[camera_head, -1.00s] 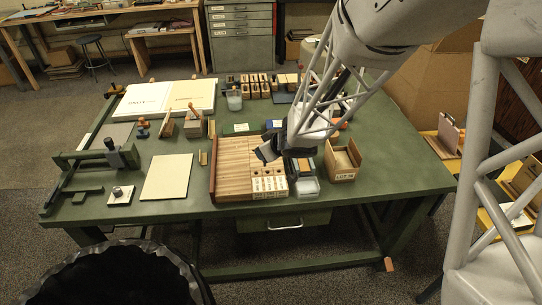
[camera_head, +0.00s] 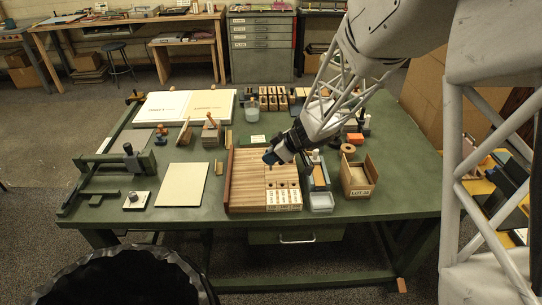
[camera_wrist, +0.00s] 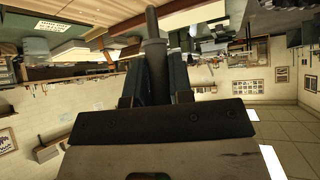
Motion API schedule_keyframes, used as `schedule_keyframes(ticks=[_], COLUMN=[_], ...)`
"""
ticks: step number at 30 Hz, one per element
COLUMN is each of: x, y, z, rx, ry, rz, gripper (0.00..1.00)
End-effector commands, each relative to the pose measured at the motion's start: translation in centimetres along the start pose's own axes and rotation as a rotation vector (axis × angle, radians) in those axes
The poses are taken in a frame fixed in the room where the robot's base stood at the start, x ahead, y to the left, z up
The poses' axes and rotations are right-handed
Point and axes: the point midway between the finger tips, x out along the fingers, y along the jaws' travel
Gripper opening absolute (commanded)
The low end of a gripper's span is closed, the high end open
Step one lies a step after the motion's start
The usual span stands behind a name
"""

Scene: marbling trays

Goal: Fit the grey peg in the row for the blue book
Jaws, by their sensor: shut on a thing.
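My gripper (camera_head: 272,158) is over the back right part of the wooden slatted board (camera_head: 246,183), pointing down and left in the head view. In the wrist view my gripper (camera_wrist: 158,85) is shut on the grey peg (camera_wrist: 153,52), a round dark grey rod standing out past the fingertips. The peg's far end reaches toward the wooden surface at the top of that view; I cannot tell whether it touches. White labelled blocks (camera_head: 284,200) mark the board's front right columns. The blue book cannot be made out.
A pale sheet (camera_head: 182,184) lies left. Stamps and wooden blocks line the back. Bare green table (camera_head: 408,190) shows at right.

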Motion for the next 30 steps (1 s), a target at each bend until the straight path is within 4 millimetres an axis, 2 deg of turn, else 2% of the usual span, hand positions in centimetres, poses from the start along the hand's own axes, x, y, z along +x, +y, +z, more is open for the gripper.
schedule_keyframes(ticks=[14,30], x=[0.4,2.8], y=[0.0,0.0], z=[0.4,2.8], rx=[0.001,0.001], ry=[-0.001,-0.001], rz=[0.000,0.000], gripper=[0.00,0.00])
